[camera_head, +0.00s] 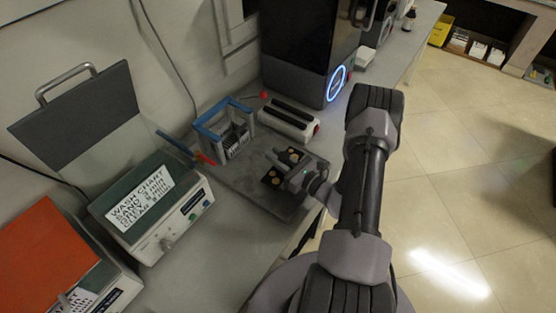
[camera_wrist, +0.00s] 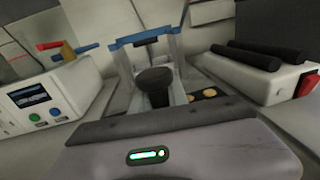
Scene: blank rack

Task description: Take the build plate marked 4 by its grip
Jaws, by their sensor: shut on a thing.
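My gripper (camera_head: 283,163) is low over the grey tray at the front of the blue-topped rack (camera_head: 224,128). It is shut on what looks like a dark, round-topped grip (camera_wrist: 155,80), upright in the middle of the wrist view. No number 4 can be read, so I cannot tell which build plate the grip belongs to.
The grey tray (camera_head: 245,192) lies under the gripper. A white device with black rollers (camera_head: 289,118) stands behind it to the right, also in the wrist view (camera_wrist: 262,72). A wash station (camera_head: 150,210) stands at left. A black printer (camera_head: 305,50) stands behind.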

